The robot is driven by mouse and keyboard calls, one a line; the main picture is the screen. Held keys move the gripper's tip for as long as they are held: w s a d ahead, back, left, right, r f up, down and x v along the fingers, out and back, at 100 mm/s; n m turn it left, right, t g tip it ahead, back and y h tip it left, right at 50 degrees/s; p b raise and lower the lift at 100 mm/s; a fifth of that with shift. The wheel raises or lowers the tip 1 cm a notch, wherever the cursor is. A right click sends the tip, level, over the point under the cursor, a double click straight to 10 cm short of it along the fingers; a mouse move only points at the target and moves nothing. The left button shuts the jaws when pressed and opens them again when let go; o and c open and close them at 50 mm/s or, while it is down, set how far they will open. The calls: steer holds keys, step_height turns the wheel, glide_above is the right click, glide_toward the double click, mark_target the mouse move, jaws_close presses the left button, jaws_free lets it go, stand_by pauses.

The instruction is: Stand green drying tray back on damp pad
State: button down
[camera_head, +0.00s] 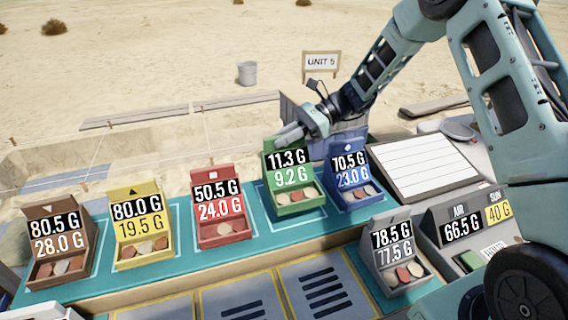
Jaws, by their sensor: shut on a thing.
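The green drying tray (292,196) stands upright in the row on the teal strip, between the red and blue trays. Its panel reads 11.3 G and 9.2 G, and it holds several small shards. My gripper (291,135) comes down from the upper right and is shut on the top edge of the green tray. The tray's base appears to be on or just over the teal strip (165,251); I cannot tell whether it touches. The fingertips are partly hidden behind the tray's panel.
Brown (58,232), yellow (140,220) and red (220,203) trays stand to the left, a blue tray (349,175) close on the right. A grey tray (394,250) is nearer, by a scale display (462,230). Dark-slotted panels (322,291) lie in front. A white ruled board (421,165) is at right.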

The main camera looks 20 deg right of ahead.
mark_target(284, 154)
steer(key=shift+f, duration=2.55)
steer(key=shift+f, duration=0.1)
steer(key=c, duration=1.4)
jaws_free()
